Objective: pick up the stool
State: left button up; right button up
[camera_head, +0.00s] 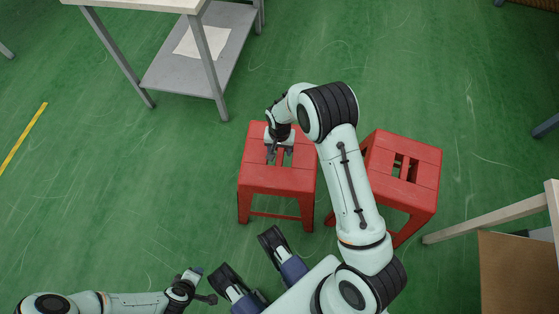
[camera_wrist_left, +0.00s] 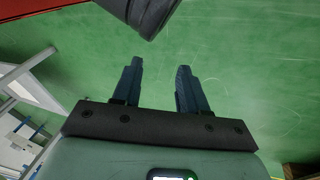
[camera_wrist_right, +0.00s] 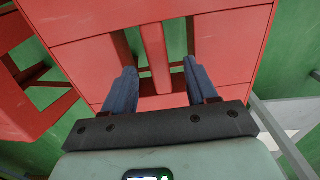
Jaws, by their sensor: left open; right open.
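Two red stools stand upright on the green floor. The nearer-left stool (camera_head: 258,181) has a slotted seat, partly covered by my right gripper (camera_head: 279,156). The right stool (camera_head: 420,160) stands beside it, partly behind my right arm. My right gripper is open over the left stool's seat. In the right wrist view its fingers (camera_wrist_right: 160,70) straddle the seat's central slat (camera_wrist_right: 155,45); whether the tips are in the slots I cannot tell. My left gripper (camera_head: 196,284) is open and empty, low over the floor, left of and nearer than the stools. It also shows in the left wrist view (camera_wrist_left: 159,67).
A grey-legged table (camera_head: 150,3) with a lower shelf (camera_head: 185,78) stands at the back left. A wooden-framed piece (camera_head: 505,216) is at the right edge. A yellow line (camera_head: 22,140) marks the floor at left. The floor between the table and left stool is clear.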

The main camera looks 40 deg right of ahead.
aim_at(280, 153)
jog(key=f+b, duration=0.2)
jog(key=f, duration=0.3)
jog(key=shift+d+f, duration=0.2)
pick_arm(q)
jog(key=shift+g, duration=0.5)
jog(key=s+f, duration=0.2)
jog(key=f, duration=0.1)
jog(key=shift+s+a+f, duration=0.2)
jog(key=shift+s+a, duration=0.15)
jog(key=shift+s, duration=0.05)
pick_arm(e)
jog(key=shift+r, duration=0.1)
grip_shut()
jog(key=shift+w, duration=0.1)
